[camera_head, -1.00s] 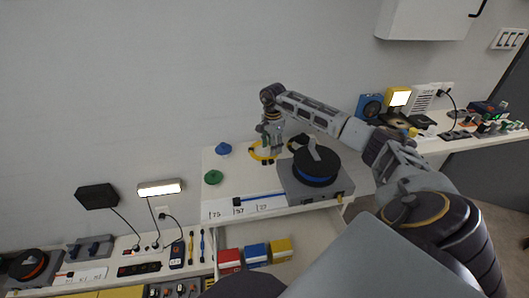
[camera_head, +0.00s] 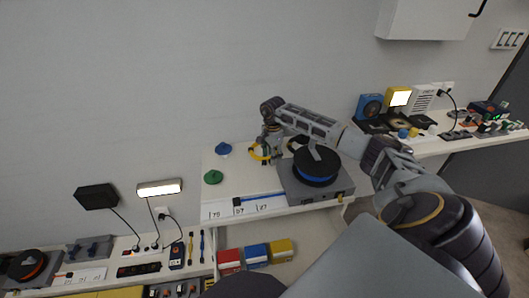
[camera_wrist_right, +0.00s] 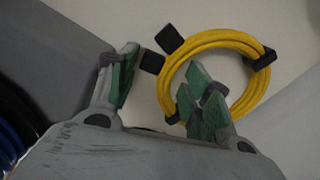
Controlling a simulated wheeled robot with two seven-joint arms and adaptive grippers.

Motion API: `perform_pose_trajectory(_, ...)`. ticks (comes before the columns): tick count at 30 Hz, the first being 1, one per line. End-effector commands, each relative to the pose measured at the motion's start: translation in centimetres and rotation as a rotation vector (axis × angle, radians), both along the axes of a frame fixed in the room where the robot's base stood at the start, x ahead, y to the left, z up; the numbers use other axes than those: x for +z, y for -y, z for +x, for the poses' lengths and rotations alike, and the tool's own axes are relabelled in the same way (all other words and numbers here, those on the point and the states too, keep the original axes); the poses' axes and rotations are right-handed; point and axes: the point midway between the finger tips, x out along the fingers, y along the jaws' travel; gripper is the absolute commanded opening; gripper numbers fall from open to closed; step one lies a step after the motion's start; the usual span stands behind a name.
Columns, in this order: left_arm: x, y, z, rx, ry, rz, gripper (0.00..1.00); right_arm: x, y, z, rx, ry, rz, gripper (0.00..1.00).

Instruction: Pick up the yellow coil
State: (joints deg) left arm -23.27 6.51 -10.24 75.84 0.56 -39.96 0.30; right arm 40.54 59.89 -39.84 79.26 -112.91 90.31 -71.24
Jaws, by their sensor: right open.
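The yellow coil (camera_head: 255,153) lies on the white worktop, left of the grey reel device. My right gripper (camera_head: 270,145) is over it, pointing down, and hides part of it. In the right wrist view the coil (camera_wrist_right: 218,36) is a yellow ring with black clips and a black connector. There my right gripper (camera_wrist_right: 163,88) is open. One green-padded finger is left of the ring; the other overlaps the ring's opening. Part of the ring's left rim shows between them. I cannot tell whether they touch it. My left gripper is not in view.
The grey device with a black and blue reel (camera_head: 317,168) stands close right of the coil. A wall rises behind.

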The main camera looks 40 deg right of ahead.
Motion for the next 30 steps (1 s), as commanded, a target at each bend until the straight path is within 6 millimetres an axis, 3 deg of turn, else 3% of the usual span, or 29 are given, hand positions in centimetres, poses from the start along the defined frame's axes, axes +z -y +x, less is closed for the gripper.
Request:
perform_pose_trajectory(4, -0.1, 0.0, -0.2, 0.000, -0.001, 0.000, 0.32, 0.0, 0.0, 0.0, 0.000, 0.000, 0.000, 0.47)
perform_pose_trajectory(12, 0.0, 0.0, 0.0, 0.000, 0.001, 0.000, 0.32, 0.1, 0.0, 0.0, 0.000, 0.001, 0.000, 0.14)
perform_pose_trajectory(23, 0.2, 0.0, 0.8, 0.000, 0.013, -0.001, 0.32, 0.5, 0.0, 0.0, 0.000, 0.001, 0.000, 0.14)
perform_pose_trajectory(30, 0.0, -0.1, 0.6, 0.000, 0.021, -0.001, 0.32, 2.8, 0.1, 0.1, 0.001, 0.004, -0.002, 0.14)
